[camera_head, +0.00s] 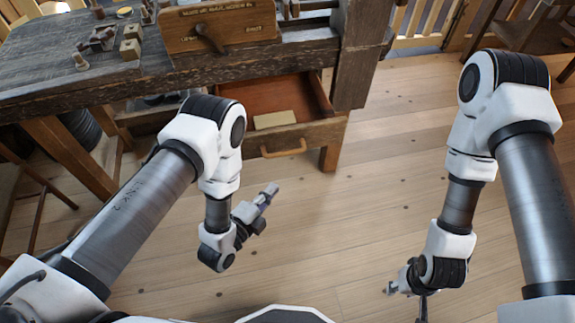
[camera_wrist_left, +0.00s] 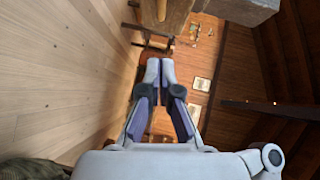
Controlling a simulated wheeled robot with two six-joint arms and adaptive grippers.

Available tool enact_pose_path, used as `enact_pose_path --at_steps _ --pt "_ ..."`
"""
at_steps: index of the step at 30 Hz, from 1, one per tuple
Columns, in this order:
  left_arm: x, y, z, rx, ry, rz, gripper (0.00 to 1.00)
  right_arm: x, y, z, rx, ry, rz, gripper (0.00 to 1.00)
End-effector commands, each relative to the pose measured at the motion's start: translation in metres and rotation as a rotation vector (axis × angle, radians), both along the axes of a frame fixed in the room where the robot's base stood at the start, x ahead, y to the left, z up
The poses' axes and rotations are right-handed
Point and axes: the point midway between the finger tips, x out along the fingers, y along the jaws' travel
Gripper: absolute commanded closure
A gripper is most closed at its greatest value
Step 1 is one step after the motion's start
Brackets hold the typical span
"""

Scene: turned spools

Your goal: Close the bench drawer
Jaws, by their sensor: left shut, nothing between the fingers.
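The bench drawer (camera_head: 327,132) is pulled out from under the workbench in the head view. Its front carries a curved wooden handle (camera_head: 285,150). A pale block-like piece (camera_head: 274,119) lies inside it. My left gripper (camera_head: 271,189) is shut and empty, in front of and below the drawer front, apart from the handle. In the left wrist view its two fingers (camera_wrist_left: 160,64) meet at the tips. My left forearm hides the drawer's left part in the head view. My right gripper (camera_head: 392,288) is low at the right, far from the drawer; its jaw opening is unclear.
The workbench (camera_head: 200,75) holds a wooden vise jaw (camera_head: 220,25) and several small wooden pieces at the left. A thick bench leg (camera_head: 355,55) stands right of the drawer. A stool (camera_head: 520,25) is at the top right. The plank floor (camera_head: 350,215) between my arms is clear.

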Motion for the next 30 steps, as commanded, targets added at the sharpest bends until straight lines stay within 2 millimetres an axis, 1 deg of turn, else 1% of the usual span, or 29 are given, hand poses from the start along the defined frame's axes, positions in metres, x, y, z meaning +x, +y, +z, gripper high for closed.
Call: enact_pose_path --at_steps 2,13,15,18,22,30 --pt "0.011 -0.007 0.0 -0.001 -0.003 -0.003 1.0 0.0 0.0 0.003 0.0 0.0 0.0 0.6" --pt "0.081 -0.044 -0.011 -0.003 -0.001 0.001 1.0 0.0 0.0 0.013 0.0 0.001 -0.001 0.6" --pt "0.094 -0.036 -0.015 -0.002 0.001 0.005 1.0 0.0 0.0 0.015 0.0 0.001 -0.001 0.6" --pt "0.106 -0.032 -0.018 -0.001 0.003 0.004 1.0 0.0 0.0 0.016 0.0 0.001 -0.001 0.6" --pt "0.114 -0.03 -0.021 -0.001 0.004 0.002 1.0 0.0 0.0 0.017 0.0 0.001 -0.001 0.6" --pt "0.115 -0.029 -0.021 -0.001 0.004 0.002 1.0 0.0 0.0 0.016 0.0 0.001 -0.001 0.6"
